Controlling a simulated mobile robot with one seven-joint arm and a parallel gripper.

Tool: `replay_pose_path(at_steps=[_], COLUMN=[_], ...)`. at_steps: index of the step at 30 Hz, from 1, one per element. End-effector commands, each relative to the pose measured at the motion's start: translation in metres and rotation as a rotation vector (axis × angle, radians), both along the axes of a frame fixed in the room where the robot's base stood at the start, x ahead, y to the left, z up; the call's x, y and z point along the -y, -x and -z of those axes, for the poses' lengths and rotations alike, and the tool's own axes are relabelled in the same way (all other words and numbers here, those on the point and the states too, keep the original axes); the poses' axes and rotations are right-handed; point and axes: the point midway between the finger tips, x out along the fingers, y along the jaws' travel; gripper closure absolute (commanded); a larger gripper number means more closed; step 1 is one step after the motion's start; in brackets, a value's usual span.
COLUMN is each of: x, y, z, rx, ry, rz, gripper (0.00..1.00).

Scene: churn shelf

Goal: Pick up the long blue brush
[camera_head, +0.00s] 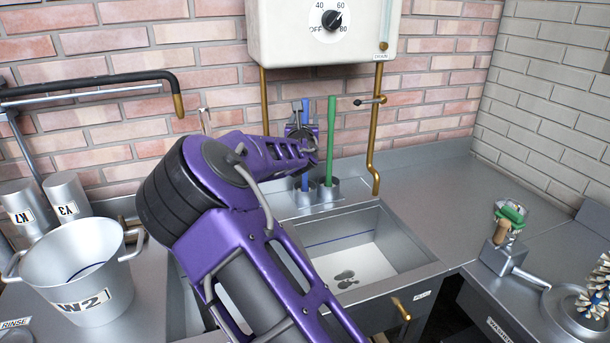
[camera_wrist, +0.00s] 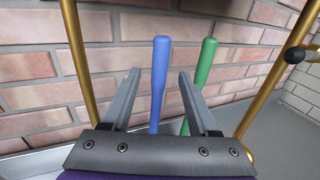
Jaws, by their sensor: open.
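The long blue brush (camera_head: 305,125) stands upright in a metal holder (camera_head: 315,192) behind the sink; only its handle shows, and its lower end is hidden in the holder. In the wrist view its blue handle (camera_wrist: 160,80) rises between my two fingers, with a gap on each side. My gripper (camera_head: 305,132) is at the handle's upper part in the head view, partly hiding it. In the wrist view my gripper (camera_wrist: 158,78) is open and holds nothing. I cannot tell how deep the handle sits between the fingers.
A green-handled brush (camera_head: 331,140) stands just right of the blue one, close to my right finger. A white water heater (camera_head: 322,30) hangs above, with brass pipes (camera_head: 377,130) beside. A sink (camera_head: 350,250) lies in front. A metal bucket (camera_head: 80,275) stands left.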

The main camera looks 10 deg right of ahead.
Motion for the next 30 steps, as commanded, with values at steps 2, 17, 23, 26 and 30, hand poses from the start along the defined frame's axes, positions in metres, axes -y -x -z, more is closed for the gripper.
replay_pose_path(at_steps=[2,17,23,26,30], x=[0.001,0.010,0.010,0.010,0.010], y=[-0.004,-0.052,-0.052,-0.052,-0.052], z=[0.000,-0.002,-0.002,-0.002,-0.002], rx=[0.000,0.000,0.000,0.000,0.000], ry=[0.000,0.001,0.000,0.000,0.000], rz=[0.000,-0.001,-0.001,-0.001,-0.001], gripper=[0.40,0.40,0.40,0.54,0.79])
